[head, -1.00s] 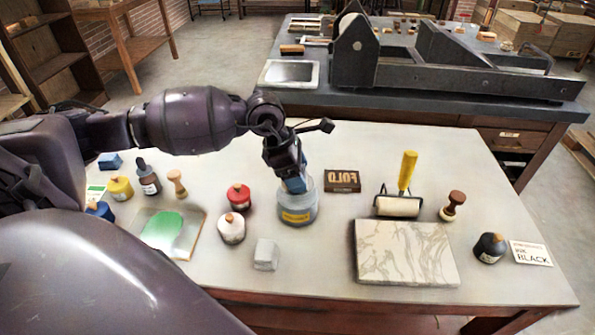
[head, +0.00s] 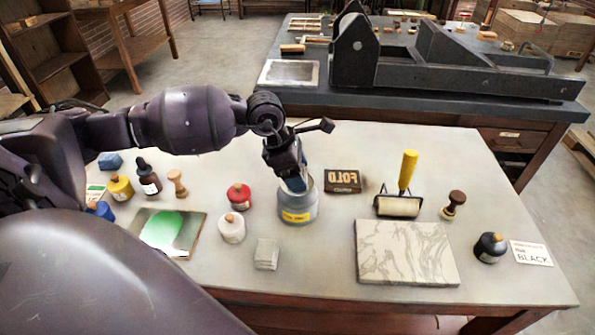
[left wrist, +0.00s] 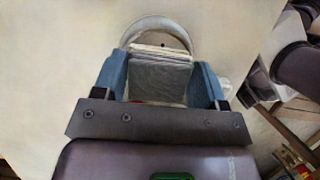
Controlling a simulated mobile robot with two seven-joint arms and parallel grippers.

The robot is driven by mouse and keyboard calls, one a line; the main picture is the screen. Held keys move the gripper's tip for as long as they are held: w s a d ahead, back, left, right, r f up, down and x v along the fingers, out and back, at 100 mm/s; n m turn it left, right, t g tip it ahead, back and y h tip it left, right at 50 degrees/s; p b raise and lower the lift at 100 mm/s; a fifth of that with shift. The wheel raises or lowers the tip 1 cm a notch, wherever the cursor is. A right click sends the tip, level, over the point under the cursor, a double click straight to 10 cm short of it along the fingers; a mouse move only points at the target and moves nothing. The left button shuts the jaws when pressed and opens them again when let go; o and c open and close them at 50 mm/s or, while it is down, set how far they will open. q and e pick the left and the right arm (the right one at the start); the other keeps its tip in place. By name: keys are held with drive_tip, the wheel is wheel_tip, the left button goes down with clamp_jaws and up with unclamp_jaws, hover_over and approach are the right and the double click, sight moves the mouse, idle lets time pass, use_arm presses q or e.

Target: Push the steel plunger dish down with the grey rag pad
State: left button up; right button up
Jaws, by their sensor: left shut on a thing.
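The steel plunger dish is a grey can (head: 298,212) with a yellow label, standing upright near the middle of the table. Its pale round rim shows in the left wrist view (left wrist: 150,24). My left gripper (head: 297,184) is over the dish, pointing down, with its tips at the dish's top. In the left wrist view its blue fingers (left wrist: 161,80) are shut on a folded grey rag pad (left wrist: 160,75). The pad lies over the near part of the dish's opening. I cannot tell whether the pad presses on the dish's top. My right gripper is not in view.
A red-lidded jar (head: 239,196) and a white jar (head: 231,228) stand left of the dish. A grey block (head: 266,254) lies in front. A FOLD stamp block (head: 342,181), yellow-handled roller (head: 404,190) and marble slab (head: 405,252) are to the right.

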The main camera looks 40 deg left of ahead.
use_arm(q)
drive_tip(key=shift+r+p, duration=1.5)
drive_tip(key=shift+r, duration=1.95)
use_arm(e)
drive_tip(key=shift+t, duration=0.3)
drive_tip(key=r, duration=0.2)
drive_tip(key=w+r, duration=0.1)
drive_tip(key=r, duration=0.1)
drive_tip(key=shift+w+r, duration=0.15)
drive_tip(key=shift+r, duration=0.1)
